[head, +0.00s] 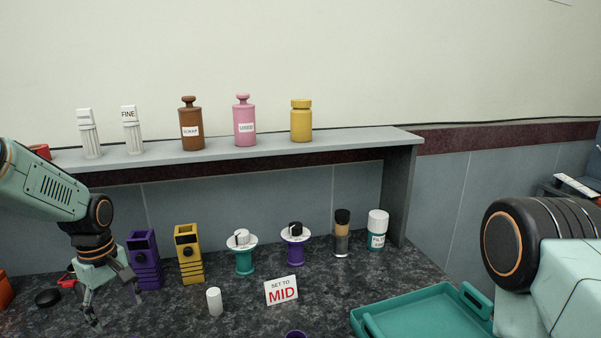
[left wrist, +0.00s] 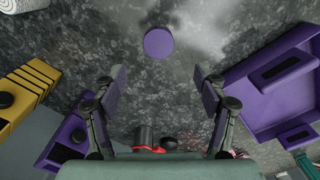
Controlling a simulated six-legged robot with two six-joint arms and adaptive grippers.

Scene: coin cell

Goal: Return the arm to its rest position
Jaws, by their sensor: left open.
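My left gripper (head: 112,302) is at the lower left of the head view, pointing down over the dark speckled counter (head: 235,312). It is beside the purple slotted holder (head: 145,262). In the left wrist view its two fingers (left wrist: 163,92) are spread wide with nothing between them. A purple disc (left wrist: 158,43) lies beyond the fingertips, apart from them. My right arm shows only as a large joint at the right of the head view; its gripper is out of view.
A yellow holder (head: 188,256), white cylinder (head: 214,302), two spool stands (head: 244,258) (head: 295,248) and a "SET TO MID" sign (head: 281,291) stand on the counter. A teal tray (head: 425,306) is front right. A shelf (head: 270,152) with bottles runs behind. A purple tray (left wrist: 262,122) shows in the wrist view.

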